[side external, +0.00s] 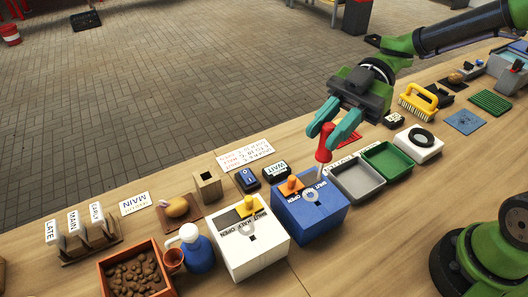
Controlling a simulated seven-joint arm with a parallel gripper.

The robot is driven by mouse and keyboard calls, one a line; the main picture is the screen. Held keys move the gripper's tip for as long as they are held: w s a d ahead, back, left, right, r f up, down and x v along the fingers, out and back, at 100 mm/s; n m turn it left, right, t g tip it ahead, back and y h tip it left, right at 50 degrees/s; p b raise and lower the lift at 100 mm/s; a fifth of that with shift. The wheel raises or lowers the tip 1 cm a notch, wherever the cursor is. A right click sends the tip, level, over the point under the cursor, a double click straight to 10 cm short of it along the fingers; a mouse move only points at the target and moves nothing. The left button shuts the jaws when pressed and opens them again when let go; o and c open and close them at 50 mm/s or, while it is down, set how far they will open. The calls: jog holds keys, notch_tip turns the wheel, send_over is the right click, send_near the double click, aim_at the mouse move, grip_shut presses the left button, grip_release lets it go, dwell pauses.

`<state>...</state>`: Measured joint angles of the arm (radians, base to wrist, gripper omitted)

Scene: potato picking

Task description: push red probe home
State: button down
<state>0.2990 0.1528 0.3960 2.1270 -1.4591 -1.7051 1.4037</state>
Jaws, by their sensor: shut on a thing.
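The red probe (323,153) is upright with a slight tilt, its pale shaft pointing down. My gripper (324,137) has its teal fingers shut on the upper part of the red handle. The shaft's lower end shows over the back right part of the blue box (308,222). I cannot tell whether the tip touches the box or is in an opening. The blue box has a grey round dial on top, an orange lever (291,186) and the lettering SHUT, HALF, OPEN.
A white box (250,256) with a yellow lever stands left of the blue box. A grey tray (357,196) and a green tray (388,170) lie close on the right. A WAIT sign (276,170) stands behind. A potato crate (108,263) is at the front left.

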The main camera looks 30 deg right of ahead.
aim_at(330, 155)
jog(key=shift+s+d+f, duration=0.1)
jog(key=shift+s+d, duration=0.2)
jog(key=shift+s, duration=0.05)
jog(key=shift+f, duration=0.1)
jog(key=shift+f, duration=2.85)
notch_tip(330, 155, down, 7)
dwell(2.0)
jog(key=c, duration=0.8)
grip_release()
jog(key=shift+w+d, duration=0.1)
jog(key=v, duration=1.6)
jog(key=shift+w+d+r, duration=0.2)
jog(key=shift+d, duration=0.05)
